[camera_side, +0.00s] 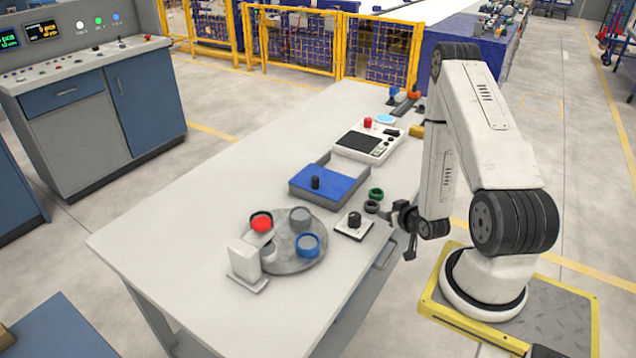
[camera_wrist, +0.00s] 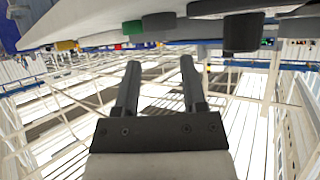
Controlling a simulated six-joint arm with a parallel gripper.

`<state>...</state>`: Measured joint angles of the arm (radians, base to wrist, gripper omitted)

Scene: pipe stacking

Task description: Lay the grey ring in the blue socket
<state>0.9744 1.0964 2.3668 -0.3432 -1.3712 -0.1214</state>
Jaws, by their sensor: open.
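The grey ring (camera_side: 371,206), small and dark, lies on the table just in front of a green ring (camera_side: 376,195). In the wrist view the grey ring (camera_wrist: 160,22) shows beside the green ring (camera_wrist: 133,28) near the top, where the scene looks upside down. The blue socket (camera_side: 307,244) is a round blue-rimmed cup on the front right of a round grey plate (camera_side: 288,264). My gripper (camera_side: 402,222) is at the table's right edge, to the right of the grey ring and apart from it. In the wrist view its fingers (camera_wrist: 160,66) are spread and empty.
The plate also bears red (camera_side: 261,223), grey (camera_side: 300,217) and white (camera_side: 268,253) sockets, with a white bracket (camera_side: 247,265) beside them. A black-knobbed block (camera_side: 354,224) stands between my gripper and the plate. The table's front left is clear.

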